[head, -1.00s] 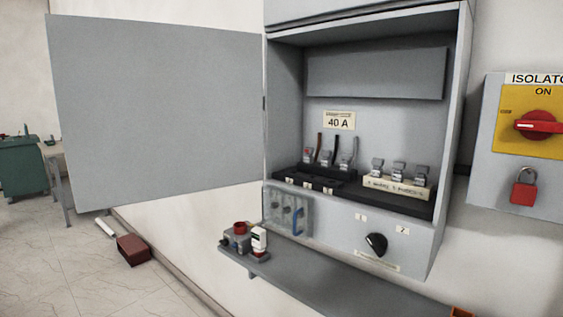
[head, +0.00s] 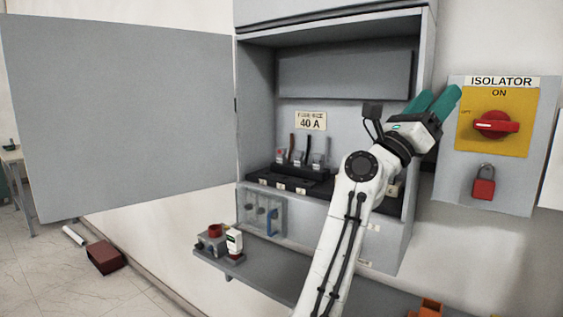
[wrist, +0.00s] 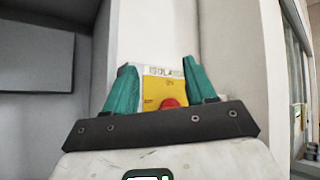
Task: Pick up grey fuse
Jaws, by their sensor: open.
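I cannot single out the grey fuse for sure. Small grey and blue parts (head: 262,214) show behind a clear panel on the lower left of the cabinet front. A small grey block (head: 208,243) sits on the shelf below, beside a red round part (head: 215,230) and a white part (head: 234,241). My gripper (head: 441,96) is raised at the cabinet's right edge, in front of the isolator. Its teal fingers are apart and empty, also in the wrist view (wrist: 160,72). My arm hides the right part of the cabinet's lower inside.
The open cabinet (head: 288,105) has its door (head: 120,115) swung left. A black fuse base (head: 300,172) with several clips is inside. The isolator (head: 495,125) with its red padlock (head: 484,188) is at right. A grey shelf (head: 265,268) juts out below. An orange part (head: 430,308) is at bottom right.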

